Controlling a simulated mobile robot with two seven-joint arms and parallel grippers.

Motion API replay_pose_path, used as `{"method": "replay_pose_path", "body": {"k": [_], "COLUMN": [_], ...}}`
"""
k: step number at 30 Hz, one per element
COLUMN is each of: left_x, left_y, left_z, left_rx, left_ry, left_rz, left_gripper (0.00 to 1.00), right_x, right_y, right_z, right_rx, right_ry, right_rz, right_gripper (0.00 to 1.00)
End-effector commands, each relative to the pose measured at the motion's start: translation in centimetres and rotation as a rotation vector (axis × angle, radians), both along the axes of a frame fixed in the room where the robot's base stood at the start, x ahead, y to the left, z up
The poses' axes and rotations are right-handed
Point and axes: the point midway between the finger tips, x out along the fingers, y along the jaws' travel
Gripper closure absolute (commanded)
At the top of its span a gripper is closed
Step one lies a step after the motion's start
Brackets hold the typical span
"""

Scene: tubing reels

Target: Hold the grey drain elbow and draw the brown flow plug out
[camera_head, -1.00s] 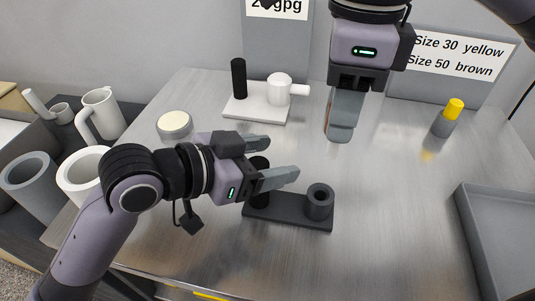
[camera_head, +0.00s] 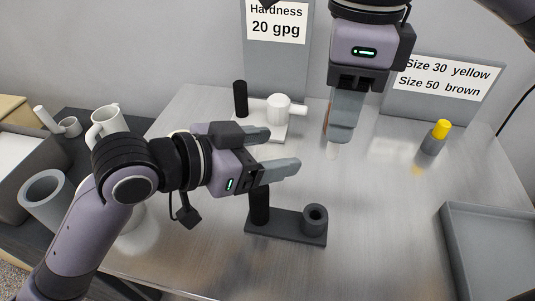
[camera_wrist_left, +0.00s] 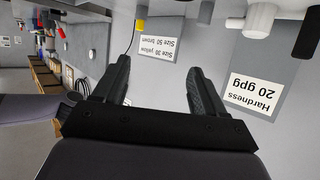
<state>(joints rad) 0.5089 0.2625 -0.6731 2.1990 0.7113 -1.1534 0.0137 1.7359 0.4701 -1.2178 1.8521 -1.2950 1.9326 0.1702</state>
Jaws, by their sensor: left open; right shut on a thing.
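My left gripper (camera_head: 283,152) is open and empty, above and behind the black post of a dark fixture (camera_head: 285,228). Its two spread fingers also show in the left wrist view (camera_wrist_left: 158,88). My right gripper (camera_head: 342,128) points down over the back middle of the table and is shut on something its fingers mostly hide. Only a thin brownish strip (camera_head: 327,118) shows along their left side, so I cannot tell its shape. A small grey piece (camera_head: 431,146) with a yellow plug (camera_head: 441,129) stands at the right. No grey drain elbow with a brown plug shows clearly.
The dark fixture also bears a hollow grey cylinder (camera_head: 315,217). A white valve body (camera_head: 279,107) stands behind my left gripper. A grey tray (camera_head: 490,210) is at the right, mugs (camera_head: 105,121) at the left. The table's right middle is clear.

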Motion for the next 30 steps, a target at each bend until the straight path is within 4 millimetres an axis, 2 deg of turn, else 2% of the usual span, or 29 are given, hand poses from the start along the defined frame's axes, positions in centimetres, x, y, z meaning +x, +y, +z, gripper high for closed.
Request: {"method": "replay_pose_path", "body": {"k": [9,30], "left_x": [0.0,0.0], "left_y": [0.0,0.0], "left_z": [1.9,2.0], "left_rx": [0.001,0.001], "left_ry": [-0.002,0.000], "left_rz": [0.000,0.000], "left_gripper": [0.29,0.29], "right_x": [0.0,0.0], "right_y": [0.0,0.0], "right_z": [-0.1,-0.1], "right_rx": [0.000,0.000], "right_ry": [0.000,0.000], "right_rz": [0.000,0.000], "right_gripper": [0.97,0.97]}}
